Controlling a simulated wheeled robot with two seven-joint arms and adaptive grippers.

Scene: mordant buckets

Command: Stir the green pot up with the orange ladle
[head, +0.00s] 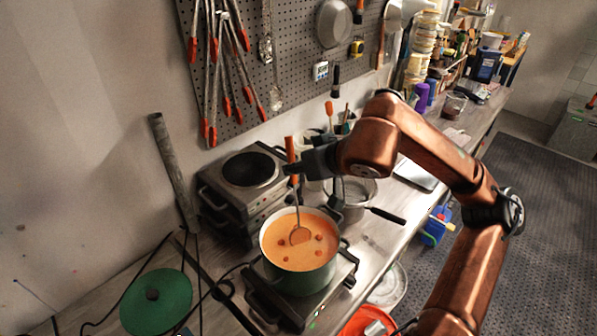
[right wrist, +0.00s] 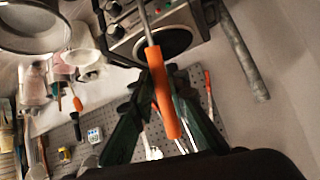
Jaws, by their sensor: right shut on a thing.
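The green pot (head: 302,283) stands on a hot plate (head: 262,296) on the counter and holds orange liquid with several darker lumps at its surface. The orange ladle (head: 291,150) is nearly upright, its metal shaft reaching down into the pot and its bowl showing at the liquid's surface near the middle. My right gripper (head: 297,168) is shut on the ladle's orange handle above the pot. In the right wrist view the handle (right wrist: 163,92) lies between the dark fingers, and the pot is not visible. My left gripper is not in view.
A green lid (head: 157,303) lies left of the hot plate. A stacked cooker (head: 245,185) stands behind the pot. A saucepan with a black handle (head: 385,215) sits close to its right. Tools hang on the pegboard (head: 290,60) behind.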

